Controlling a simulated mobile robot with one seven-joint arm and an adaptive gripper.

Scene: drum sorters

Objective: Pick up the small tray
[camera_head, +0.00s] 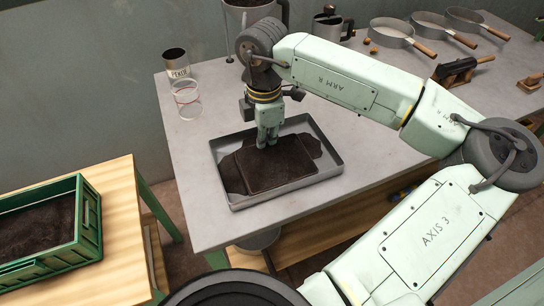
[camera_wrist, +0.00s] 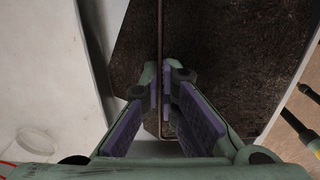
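The small tray (camera_head: 279,181) is a shallow, dark brown rectangle with a thin rim, full of dark soil. It lies in or just above a larger grey metal tray (camera_head: 331,174) on the table; I cannot tell whether it touches the bottom. My gripper (camera_head: 267,141) points down at the small tray's far edge. In the wrist view my gripper (camera_wrist: 163,85) has its purple-padded fingers close together on either side of the thin rim (camera_wrist: 160,35), near a corner. The fingers look closed on the rim. The fingertips' lower ends are partly hidden.
A labelled dark cup (camera_head: 176,64) and a clear cup (camera_head: 187,103) stand at the table's back left. A green crate of soil (camera_head: 88,223) sits on a wooden table at left.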

